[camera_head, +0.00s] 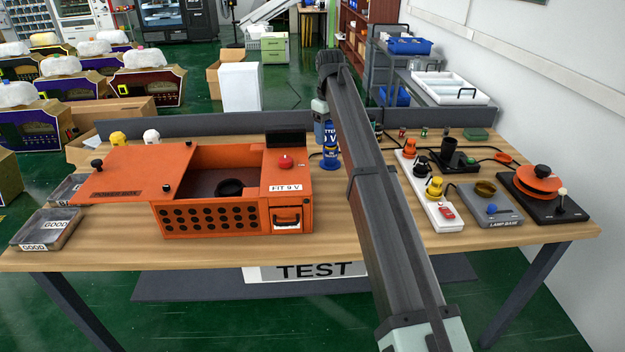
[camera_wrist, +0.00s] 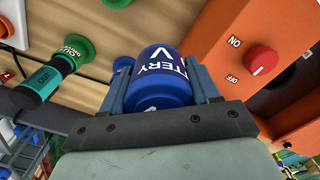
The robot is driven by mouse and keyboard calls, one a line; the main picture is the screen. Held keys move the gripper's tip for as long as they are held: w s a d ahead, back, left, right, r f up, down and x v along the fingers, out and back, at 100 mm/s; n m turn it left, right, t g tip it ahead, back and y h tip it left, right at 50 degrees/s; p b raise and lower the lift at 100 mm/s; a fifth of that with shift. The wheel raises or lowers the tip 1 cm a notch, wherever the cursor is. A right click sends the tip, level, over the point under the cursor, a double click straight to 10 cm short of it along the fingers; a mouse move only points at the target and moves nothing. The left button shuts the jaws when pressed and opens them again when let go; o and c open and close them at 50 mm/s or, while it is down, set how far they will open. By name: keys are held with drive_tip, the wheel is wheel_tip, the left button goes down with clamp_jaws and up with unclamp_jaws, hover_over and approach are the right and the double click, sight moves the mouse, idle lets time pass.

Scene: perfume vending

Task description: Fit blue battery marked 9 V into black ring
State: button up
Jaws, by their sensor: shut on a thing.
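My gripper (camera_wrist: 164,92) is shut on a blue battery (camera_wrist: 160,75) with white "BATTERY" and "V" lettering in the wrist view. In the head view, the battery (camera_head: 330,134) is held at the table's back, just right of the orange box (camera_head: 235,219). My arm hides part of this area. The black ring (camera_head: 230,187) lies inside the open box, left of the battery and apart from it. A plate on the box front reads "FIT 9 V".
Another blue object (camera_head: 331,159) stands below the held battery. The box has a red knob (camera_head: 285,161) and a raised black block (camera_head: 286,139) by its right side. A white power strip (camera_head: 427,192) and a lamp base (camera_head: 485,205) stand to the right.

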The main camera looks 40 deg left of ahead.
sight(326, 188)
wheel_tip(326, 188, down, 18)
drive_tip(key=shift+r, duration=0.25)
idle(0.4)
drive_tip(key=shift+f, duration=0.15)
drive_tip(key=o, duration=1.4)
drive_tip(key=shift+c, duration=0.2)
drive_tip(key=shift+o, duration=0.4)
wheel_tip(326, 188, up, 12)
